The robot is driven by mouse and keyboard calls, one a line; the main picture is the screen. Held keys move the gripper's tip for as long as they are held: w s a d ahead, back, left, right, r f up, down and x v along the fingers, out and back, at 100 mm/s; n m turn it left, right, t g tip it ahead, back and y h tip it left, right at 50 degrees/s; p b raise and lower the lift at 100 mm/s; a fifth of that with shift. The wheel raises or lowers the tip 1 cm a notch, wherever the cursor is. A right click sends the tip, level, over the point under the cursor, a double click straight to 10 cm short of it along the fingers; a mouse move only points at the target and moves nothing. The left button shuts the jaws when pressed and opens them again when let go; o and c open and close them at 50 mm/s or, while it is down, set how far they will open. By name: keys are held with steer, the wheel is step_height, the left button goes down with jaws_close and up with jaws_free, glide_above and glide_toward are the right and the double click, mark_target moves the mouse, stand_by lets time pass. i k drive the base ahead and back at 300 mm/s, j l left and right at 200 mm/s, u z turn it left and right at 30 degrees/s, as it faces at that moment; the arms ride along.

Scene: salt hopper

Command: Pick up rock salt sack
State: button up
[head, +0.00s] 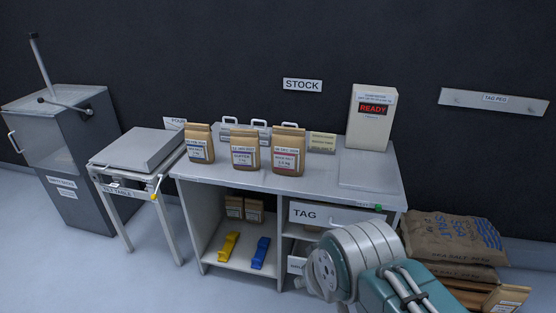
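Three brown paper sacks stand upright on the grey counter (300,182). The left sack (199,146) has a blue-edged label, the middle sack (245,155) a dark-edged label, and the right sack (288,152) a red-edged label. The small print is too blurred to tell for sure which one is rock salt. The sacks stand a little apart from the wall and nothing holds them. My arm's teal and white links show at the bottom right, in front of the counter. My gripper is not in view.
A scale with a READY display (373,108) stands at the counter's right. Large brown sacks (453,237) are stacked on the right floor. A yellow scoop (229,246) and a blue scoop (261,253) lie on the lower shelf. A small table (137,150) and grey cabinet (65,140) stand left.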

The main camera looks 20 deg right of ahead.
mark_target(287, 144)
steer(key=i+j+z, duration=0.15)
steer(key=i+z, duration=0.2)
steer(key=i, duration=0.25)
steer(key=i+j+z, duration=0.3)
steer(key=i, duration=0.25)
steer(key=i+j+z, duration=0.35)
steer(key=i+j, duration=0.15)
